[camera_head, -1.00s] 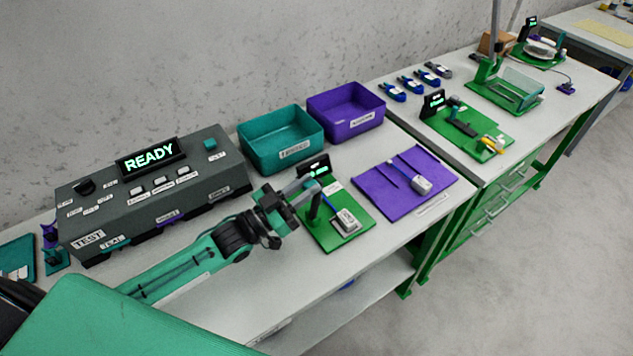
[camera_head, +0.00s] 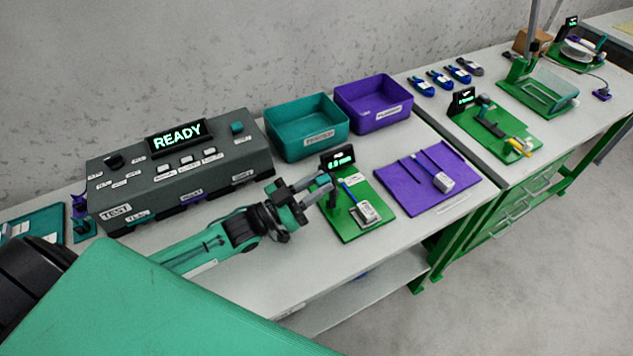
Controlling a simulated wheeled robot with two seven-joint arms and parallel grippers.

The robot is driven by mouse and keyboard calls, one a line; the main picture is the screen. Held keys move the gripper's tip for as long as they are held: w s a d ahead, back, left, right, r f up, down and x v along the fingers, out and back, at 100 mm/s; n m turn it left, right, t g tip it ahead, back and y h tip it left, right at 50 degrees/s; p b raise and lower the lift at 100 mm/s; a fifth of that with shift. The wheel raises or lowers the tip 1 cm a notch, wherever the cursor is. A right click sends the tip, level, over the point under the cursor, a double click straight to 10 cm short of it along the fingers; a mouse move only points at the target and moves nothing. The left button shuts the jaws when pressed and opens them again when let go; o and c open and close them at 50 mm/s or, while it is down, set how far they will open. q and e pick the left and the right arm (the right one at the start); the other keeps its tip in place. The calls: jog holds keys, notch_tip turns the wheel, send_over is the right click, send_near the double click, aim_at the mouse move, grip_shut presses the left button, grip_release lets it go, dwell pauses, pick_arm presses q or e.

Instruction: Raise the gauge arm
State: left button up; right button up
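The gauge is a green plate (camera_head: 352,232) with an upright dark display (camera_head: 338,163) reading about 0.0 mm and a short post. A silver block (camera_head: 367,212) with a blue cable (camera_head: 349,191) lies on the plate. My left gripper (camera_head: 326,186) is at the gauge's left side, just below the display, with its fingers apart. The fingers overlap the gauge arm's area, so the arm is mostly hidden. I cannot tell whether they touch it. My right gripper is not in view.
A grey tester (camera_head: 180,172) showing READY stands behind my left arm. A teal bin (camera_head: 307,150) and a purple bin (camera_head: 372,120) are behind the gauge. A purple board (camera_head: 405,190) lies to its right. Another green fixture (camera_head: 520,152) stands on the far bench.

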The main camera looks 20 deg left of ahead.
pick_arm(q)
jog(key=o, duration=0.3)
jog(key=shift+f, duration=0.2)
jog(key=shift+w+r, duration=0.1)
jog(key=shift+r, duration=0.05)
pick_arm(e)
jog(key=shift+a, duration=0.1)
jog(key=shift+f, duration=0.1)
pick_arm(q)
jog(key=shift+s+a+f, duration=0.2)
jog(key=shift+s, duration=0.1)
jog(key=s+a+b, duration=0.1)
jog(key=s+a, duration=0.6)
jog(key=s, duration=0.3)
jog(key=shift+a+b, duration=0.3)
jog(key=shift+b, duration=0.05)
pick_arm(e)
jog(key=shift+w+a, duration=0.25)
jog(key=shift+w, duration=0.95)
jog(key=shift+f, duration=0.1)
